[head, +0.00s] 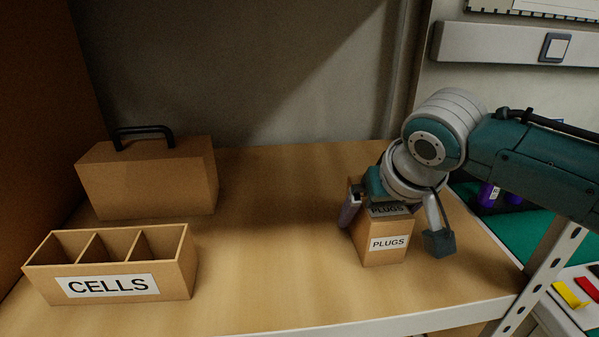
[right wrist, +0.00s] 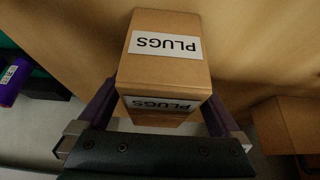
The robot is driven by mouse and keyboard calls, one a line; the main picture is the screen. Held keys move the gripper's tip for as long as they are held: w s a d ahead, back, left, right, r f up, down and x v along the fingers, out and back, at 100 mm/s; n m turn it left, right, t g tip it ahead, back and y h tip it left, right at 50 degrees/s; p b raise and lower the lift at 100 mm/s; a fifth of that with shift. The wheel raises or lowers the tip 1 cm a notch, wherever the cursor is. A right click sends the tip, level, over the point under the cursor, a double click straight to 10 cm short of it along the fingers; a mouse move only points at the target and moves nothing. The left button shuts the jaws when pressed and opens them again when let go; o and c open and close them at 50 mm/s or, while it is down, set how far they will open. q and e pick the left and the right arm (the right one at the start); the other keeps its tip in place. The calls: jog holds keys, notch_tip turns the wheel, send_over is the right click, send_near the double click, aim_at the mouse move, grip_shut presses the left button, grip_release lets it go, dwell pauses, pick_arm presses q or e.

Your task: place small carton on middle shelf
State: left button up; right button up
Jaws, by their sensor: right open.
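The small carton (head: 372,250), brown with white PLUGS labels on its top and front, stands upright on the wooden shelf board (head: 290,270) near its right end. It also shows in the right wrist view (right wrist: 165,77). My right gripper (head: 394,225) reaches down over the carton from the right. It is open, with one finger on each side of the carton; a gap shows beside the right finger in the head view. In the right wrist view the gripper (right wrist: 160,115) straddles the carton. Part of the carton's top and back is hidden by the gripper. My left gripper is not in view.
A CELLS box (head: 178,272) with three compartments stands at the front left. Behind it is a brown case (head: 150,180) with a black handle. The middle of the board is clear. A perforated upright (head: 540,275) stands at the right; purple items (head: 487,195) lie beyond it.

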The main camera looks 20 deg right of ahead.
jog(key=shift+r, duration=0.35)
jog(key=p+v, duration=0.5)
jog(key=v, duration=0.6)
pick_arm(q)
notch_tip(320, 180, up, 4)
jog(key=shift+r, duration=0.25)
pick_arm(e)
jog(key=s+a+f+n+g, duration=0.1)
jog(key=s+a+f+n, duration=0.1)
jog(key=s, duration=0.8)
jog(key=s+a+f+n+g+y, duration=0.1)
jog(key=s+a, duration=0.3)
jog(key=s, duration=0.6)
jog(key=shift+s+f+n+y, duration=0.2)
jog(key=shift+f+n+y, duration=0.15)
jog(key=shift+n, duration=0.55)
jog(key=shift+a, duration=0.1)
